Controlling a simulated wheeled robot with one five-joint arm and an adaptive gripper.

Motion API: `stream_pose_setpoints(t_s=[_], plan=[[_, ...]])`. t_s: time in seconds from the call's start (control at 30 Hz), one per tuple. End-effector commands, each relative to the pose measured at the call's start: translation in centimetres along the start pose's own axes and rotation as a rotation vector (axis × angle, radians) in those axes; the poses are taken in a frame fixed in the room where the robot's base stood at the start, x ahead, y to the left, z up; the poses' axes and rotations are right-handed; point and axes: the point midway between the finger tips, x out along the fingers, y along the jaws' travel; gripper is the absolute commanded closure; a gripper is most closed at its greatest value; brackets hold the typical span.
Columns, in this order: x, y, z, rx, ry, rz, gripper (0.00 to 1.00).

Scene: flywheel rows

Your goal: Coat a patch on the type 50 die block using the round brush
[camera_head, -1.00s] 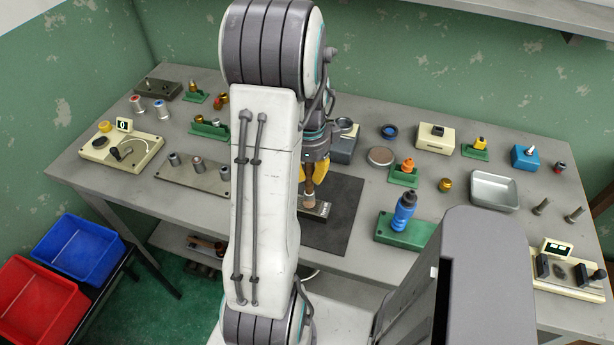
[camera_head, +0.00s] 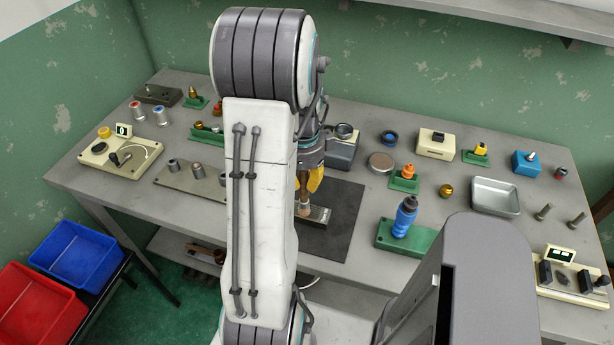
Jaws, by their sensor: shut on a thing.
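My gripper (camera_head: 312,181) has yellow fingers and points down over the dark mat (camera_head: 340,225) at the middle of the bench. It is shut on the round brush (camera_head: 303,198), which has a brown handle and a pale tip pointing down. The brush tip is at the left part of a small dark die block (camera_head: 319,215) with a light marking on its front. I cannot tell whether the tip touches the block's top. My arm hides the left end of the block and part of the mat. The marking is too small to read.
Right of the mat stands a blue bottle (camera_head: 405,217) on a green base (camera_head: 386,239). A grey box with a round top (camera_head: 341,151) stands behind the mat. A metal tray (camera_head: 496,196) lies further right. A plate with several cylinders (camera_head: 186,178) lies left of my arm.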

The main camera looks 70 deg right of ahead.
Motion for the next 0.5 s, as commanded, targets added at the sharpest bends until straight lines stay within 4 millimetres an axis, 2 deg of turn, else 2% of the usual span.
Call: stream_pose_setpoints(t_s=[0.2,0.5], plan=[[0.0,1.2,0.2,0.0,0.0,-0.002,1.0],[0.0,1.6,0.7,-0.001,-0.001,0.0,1.0]])
